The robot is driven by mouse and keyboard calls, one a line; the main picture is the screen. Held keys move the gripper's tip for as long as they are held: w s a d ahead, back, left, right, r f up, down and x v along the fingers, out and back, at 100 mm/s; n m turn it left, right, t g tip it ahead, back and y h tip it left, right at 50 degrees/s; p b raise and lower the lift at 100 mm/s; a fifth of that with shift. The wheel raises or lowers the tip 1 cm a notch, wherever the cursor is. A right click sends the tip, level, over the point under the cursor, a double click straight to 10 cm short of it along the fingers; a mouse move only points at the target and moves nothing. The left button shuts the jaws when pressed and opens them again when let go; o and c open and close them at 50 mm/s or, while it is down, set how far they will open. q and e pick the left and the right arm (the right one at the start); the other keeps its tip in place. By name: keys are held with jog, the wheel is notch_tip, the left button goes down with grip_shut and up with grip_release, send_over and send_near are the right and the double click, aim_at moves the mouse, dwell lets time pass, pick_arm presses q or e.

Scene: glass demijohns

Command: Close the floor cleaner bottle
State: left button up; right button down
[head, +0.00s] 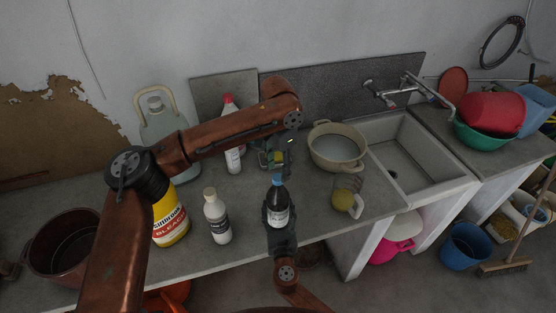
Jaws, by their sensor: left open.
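A dark bottle (279,213) with a white label stands upright near the counter's front edge, with a blue cap (278,180) at its top. I cannot tell how tightly the cap sits or read the label. My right gripper (279,222) is dark and comes from the bottom, close around the bottle's lower part. Whether its fingers are shut on the bottle is unclear. My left arm reaches across from the left. My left gripper (285,152) hangs beyond and above the bottle, open, apart from the cap; its fingers are small and partly hidden.
A yellow bleach bottle (171,222) and a white bottle (216,217) stand left of the dark bottle. A red-capped bottle (232,158) and a glass demijohn (160,125) are behind my arm. A beige pot (338,147) and sink (408,160) lie right.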

aim_at(278, 177)
pick_arm(q)
jog(key=shift+f, duration=1.7)
jog(key=shift+c, duration=0.3)
grip_shut()
jog(key=shift+o, duration=0.9)
grip_release()
jog(key=shift+r, duration=0.1)
notch_tip(278, 177, up, 12)
